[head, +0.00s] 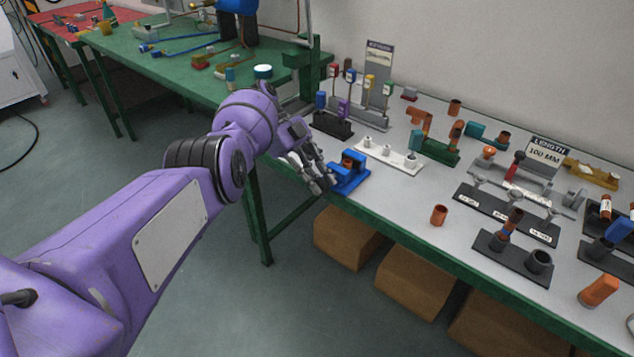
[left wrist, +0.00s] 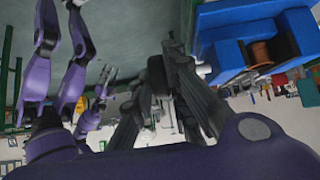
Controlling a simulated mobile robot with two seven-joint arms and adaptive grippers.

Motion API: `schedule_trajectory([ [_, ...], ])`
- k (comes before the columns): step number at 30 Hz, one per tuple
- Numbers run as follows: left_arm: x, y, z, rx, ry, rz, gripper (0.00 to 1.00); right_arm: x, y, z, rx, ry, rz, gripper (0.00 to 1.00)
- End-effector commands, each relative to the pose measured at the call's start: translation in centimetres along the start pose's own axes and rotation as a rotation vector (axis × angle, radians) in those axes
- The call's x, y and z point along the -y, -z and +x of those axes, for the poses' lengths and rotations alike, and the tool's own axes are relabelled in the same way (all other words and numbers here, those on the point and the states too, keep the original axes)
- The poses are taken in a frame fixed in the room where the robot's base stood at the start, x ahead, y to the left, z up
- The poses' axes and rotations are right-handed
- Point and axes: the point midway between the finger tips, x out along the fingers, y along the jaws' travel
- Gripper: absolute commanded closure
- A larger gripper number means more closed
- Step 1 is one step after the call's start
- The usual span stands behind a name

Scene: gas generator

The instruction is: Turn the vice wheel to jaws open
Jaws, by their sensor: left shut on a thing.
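The blue vice (head: 350,172) stands at the front left edge of the grey-topped bench. In the left wrist view the vice (left wrist: 222,62) is at the upper right, with a copper-brown cylinder (left wrist: 260,53) in it. My left gripper (head: 318,182) is at the vice's left side. In the left wrist view the left gripper (left wrist: 158,85) is shut on the dark vice wheel (left wrist: 157,74), which is mostly hidden between the fingers. My right gripper (left wrist: 104,86) shows small in the left wrist view, away from the vice; its opening is unclear.
A white stand (head: 386,157) with short posts is right of the vice, and a dark rack (head: 333,126) is behind. A copper cup (head: 439,215) stands near the front edge. Cardboard boxes (head: 412,283) are under the bench. A green table (head: 170,62) is at the upper left.

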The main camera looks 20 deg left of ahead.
Motion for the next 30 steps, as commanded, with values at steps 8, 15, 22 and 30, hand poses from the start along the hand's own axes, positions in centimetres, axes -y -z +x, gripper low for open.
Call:
schedule_trajectory([
  [8,-0.2,0.0,0.3,-0.005,-0.009,-0.003,0.78,-0.1,-0.1,-0.1,0.001,-0.001,0.000,0.58],
  [15,-0.1,0.0,0.2,-0.002,-0.005,-0.002,0.68,-0.2,-0.7,-0.4,0.012,-0.004,0.001,0.58],
  [22,-0.1,0.0,-0.1,0.002,0.000,-0.003,0.68,-0.3,-0.6,-0.3,0.010,-0.005,-0.001,0.58],
  [30,0.0,1.0,-1.5,0.008,0.005,-0.004,0.68,-0.2,-0.5,-0.3,0.009,-0.003,0.000,0.58],
])
